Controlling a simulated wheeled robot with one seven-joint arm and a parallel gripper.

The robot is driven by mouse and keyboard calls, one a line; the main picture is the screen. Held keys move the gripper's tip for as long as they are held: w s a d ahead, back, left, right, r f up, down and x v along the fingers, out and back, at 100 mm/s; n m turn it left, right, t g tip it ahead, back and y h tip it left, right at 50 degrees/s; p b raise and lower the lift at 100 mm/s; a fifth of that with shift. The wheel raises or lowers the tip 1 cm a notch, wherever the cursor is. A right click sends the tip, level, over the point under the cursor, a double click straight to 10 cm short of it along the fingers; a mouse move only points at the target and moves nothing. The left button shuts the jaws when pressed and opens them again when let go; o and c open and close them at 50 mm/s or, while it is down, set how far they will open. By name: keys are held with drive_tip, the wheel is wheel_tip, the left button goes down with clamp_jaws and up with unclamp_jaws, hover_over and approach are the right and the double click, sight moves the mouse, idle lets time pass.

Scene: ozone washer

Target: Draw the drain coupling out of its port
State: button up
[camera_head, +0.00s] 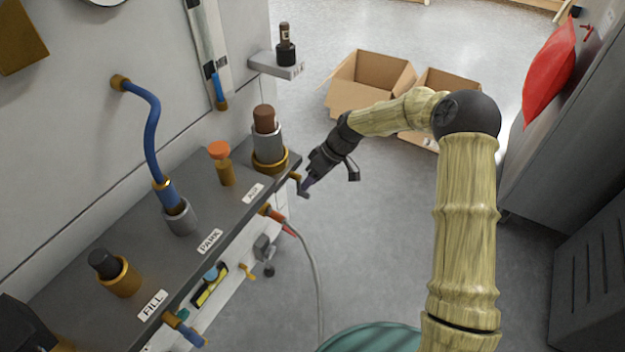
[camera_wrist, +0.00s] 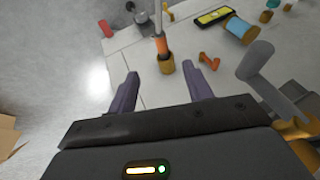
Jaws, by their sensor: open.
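My gripper (camera_head: 303,188) is at the bench's front edge near the coupling. In the wrist view my gripper (camera_wrist: 160,74) is open and empty. Its two dark fingers stand apart, with the port and coupling showing between and beyond them. I cannot tell the remaining distance; neither finger visibly touches the coupling.
A grey lever (camera_wrist: 270,88) with a brass base is close to the right of my fingers. A small orange-brass tap (camera_wrist: 208,61) sits beside the port. The blue fitting (camera_head: 185,330) is farther along the panel. Floor in front is open; cardboard boxes (camera_head: 367,82) lie behind.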

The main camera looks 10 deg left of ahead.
sight(284, 217)
drive_tip(key=b+x, duration=0.4)
drive_tip(key=x, duration=1.2)
drive_tip(key=shift+s+f, duration=0.1)
drive_tip(key=shift+f, duration=0.2)
clamp_jaws()
drive_tip(key=s+d+p, duration=0.2)
drive_tip(key=s+d, duration=0.1)
drive_tip(key=d, duration=0.5)
drive_tip(key=shift+s+f, duration=0.3)
drive_tip(key=shift+f, duration=0.1)
idle(1.2)
drive_tip(key=shift+d, duration=0.15)
